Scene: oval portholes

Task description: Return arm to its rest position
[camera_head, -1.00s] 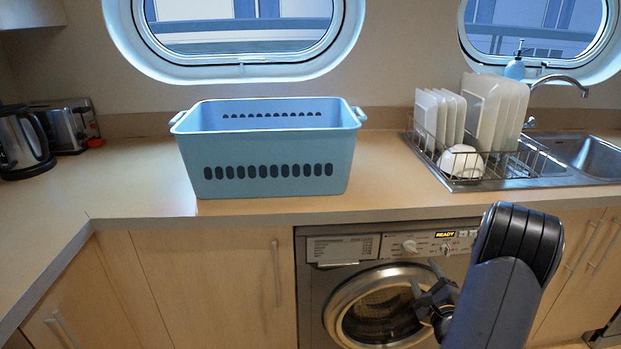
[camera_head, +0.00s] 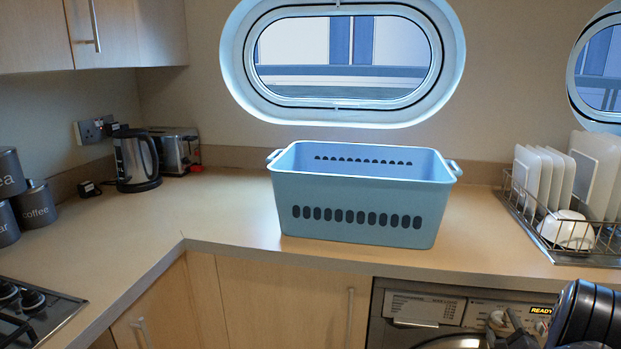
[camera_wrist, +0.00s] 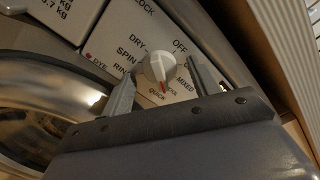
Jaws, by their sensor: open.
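My gripper (camera_head: 511,334) is at the bottom right of the head view, in front of the washing machine (camera_head: 425,306), partly cut off by the frame edge. In the wrist view my gripper (camera_wrist: 163,72) has its two fingers spread apart, with nothing held. The machine's white dial (camera_wrist: 155,68) with a red mark shows between the fingers in that picture. I cannot tell how far the fingertips are from the panel. A dark link of my arm (camera_head: 585,312) fills the lower right corner of the head view.
A blue basket (camera_head: 358,205) stands on the counter (camera_head: 225,218) above the machine. A dish rack (camera_head: 545,222) with plates is at the right. A kettle (camera_head: 136,160), a toaster (camera_head: 174,152) and a hob (camera_head: 35,310) are at the left.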

